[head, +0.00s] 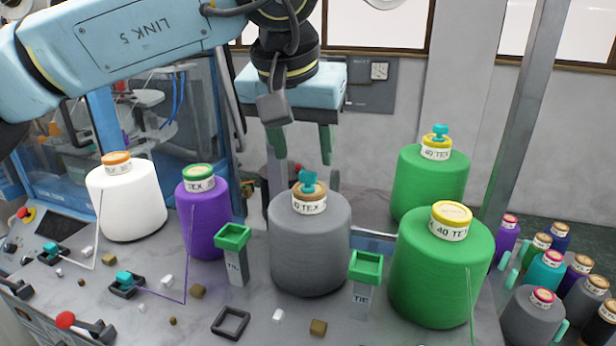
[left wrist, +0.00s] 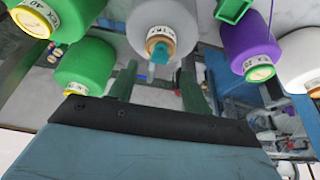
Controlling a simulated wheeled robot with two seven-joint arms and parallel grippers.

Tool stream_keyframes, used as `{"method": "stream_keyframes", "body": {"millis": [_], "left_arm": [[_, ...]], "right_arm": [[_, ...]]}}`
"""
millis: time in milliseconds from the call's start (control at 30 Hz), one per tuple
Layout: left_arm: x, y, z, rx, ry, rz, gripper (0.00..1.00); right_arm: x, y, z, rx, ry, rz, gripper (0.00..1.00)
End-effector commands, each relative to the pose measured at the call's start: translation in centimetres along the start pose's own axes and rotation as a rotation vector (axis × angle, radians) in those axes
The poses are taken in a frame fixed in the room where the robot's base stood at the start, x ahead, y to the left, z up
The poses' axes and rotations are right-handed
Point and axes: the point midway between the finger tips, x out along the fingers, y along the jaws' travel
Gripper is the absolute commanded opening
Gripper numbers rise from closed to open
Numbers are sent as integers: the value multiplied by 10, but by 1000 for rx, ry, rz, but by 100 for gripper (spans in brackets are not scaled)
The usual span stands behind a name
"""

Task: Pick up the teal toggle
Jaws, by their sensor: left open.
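Several teal toggles show. One teal toggle (head: 308,182) stands on the tan cap of the grey cone (head: 310,245); in the left wrist view this toggle (left wrist: 159,54) shows between the fingertips. A second toggle (head: 439,131) stands on the yellow cap of the back green cone (head: 428,185). Two more, a toggle (head: 50,248) and a toggle (head: 124,278), sit in dark frames at the left with yarn beside them. My left gripper (head: 305,165) points down just above the grey cone, open and empty, its fingers on either side of the toggle. Contact cannot be told.
A white cone (head: 125,205) and a purple cone (head: 202,220) stand left of the grey one, a front green cone (head: 438,270) right. Green-topped posts (head: 235,262) (head: 362,290) flank it. Small blocks and an empty dark frame (head: 231,322) lie in front. Small spools crowd the right.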

Motion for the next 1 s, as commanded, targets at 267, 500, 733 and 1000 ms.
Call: {"method": "stream_keyframes", "body": {"millis": [267,500,733,1000], "left_arm": [[36,2,1,-1,-1,1,49],[40,2,1,-1,0,0,49],[39,2,1,-1,0,0,23],[39,2,1,-1,0,1,9]], "right_arm": [[-10,-2,-2,0,1,-3,77],[-10,-2,0,0,-2,-3,77],[-10,-3,3,0,-6,-4,77],[-10,-3,3,0,-7,-3,77]]}}
